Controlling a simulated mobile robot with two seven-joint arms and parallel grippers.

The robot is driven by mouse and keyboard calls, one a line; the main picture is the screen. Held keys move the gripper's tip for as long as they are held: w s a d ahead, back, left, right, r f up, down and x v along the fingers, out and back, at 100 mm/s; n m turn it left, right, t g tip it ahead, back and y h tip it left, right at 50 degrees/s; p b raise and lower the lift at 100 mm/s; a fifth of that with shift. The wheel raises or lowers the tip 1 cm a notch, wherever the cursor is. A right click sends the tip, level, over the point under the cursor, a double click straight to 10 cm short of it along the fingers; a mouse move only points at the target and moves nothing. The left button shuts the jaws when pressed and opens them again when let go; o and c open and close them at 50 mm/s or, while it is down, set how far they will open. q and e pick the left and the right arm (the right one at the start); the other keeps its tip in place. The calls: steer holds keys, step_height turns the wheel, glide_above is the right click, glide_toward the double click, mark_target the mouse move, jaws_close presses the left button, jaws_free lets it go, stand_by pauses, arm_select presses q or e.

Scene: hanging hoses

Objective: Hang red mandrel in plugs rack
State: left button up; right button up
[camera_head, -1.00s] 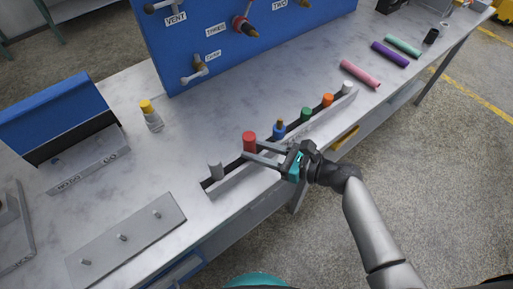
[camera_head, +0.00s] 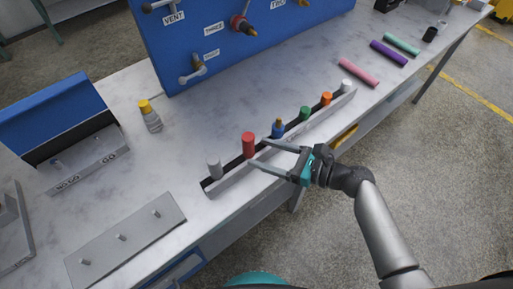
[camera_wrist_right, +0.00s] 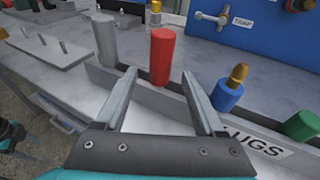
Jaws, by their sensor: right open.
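The red mandrel (camera_head: 248,145) stands upright in the long plugs rack (camera_head: 240,179) near the table's front edge, between a grey plug and a blue one. It also shows in the right wrist view (camera_wrist_right: 162,55). My right gripper (camera_head: 256,152) is open and empty, its fingertips just in front of the mandrel and apart from it. In the right wrist view the mandrel stands beyond the gap between the fingertips (camera_wrist_right: 158,75). The mandrel's lower end is hidden by the rack's front wall. My left gripper is not in the head view; a dark and teal part (camera_wrist_right: 10,133) at the wrist view's left edge may be it.
The rack also holds grey (camera_head: 213,167), blue (camera_head: 278,129), green (camera_head: 304,114), orange (camera_head: 326,99) and white (camera_head: 346,86) plugs. A blue panel (camera_head: 235,40) stands behind. A metal pegged plate (camera_head: 125,240) lies at left. Coloured tubes (camera_head: 359,72) lie at right.

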steer(key=v, duration=1.2)
steer(key=shift+d+p, duration=0.2)
steer(key=shift+p, duration=0.1)
steer(key=shift+s, duration=0.1)
steer(key=s+d+f+n+g+h, duration=0.1)
steer(key=s+f+n+h, duration=0.15)
steer(key=f, duration=0.65)
steer(key=s+d+f+n+g+h+b, duration=0.1)
steer(key=s+d+f+n+h, duration=0.15)
steer(key=f, duration=0.55)
steer(key=s+d+f+n+g+h, duration=0.1)
steer(key=s+f+n+h, duration=0.2)
steer(key=f, duration=0.6)
steer(key=s+f+n+g+h+b, duration=0.1)
steer(key=s+f+n+g+h, duration=0.1)
steer(key=s+f+n, duration=0.5)
steer(key=s+f+n+g+h, duration=0.1)
steer(key=s+f+n+h, duration=0.2)
steer(key=s+f+n, duration=0.4)
steer(key=shift+s+f+n+g+h+b, duration=0.35)
steer(key=shift+s+n, duration=1.85)
steer(key=shift+s, duration=1)
steer(key=shift+a, duration=0.15)
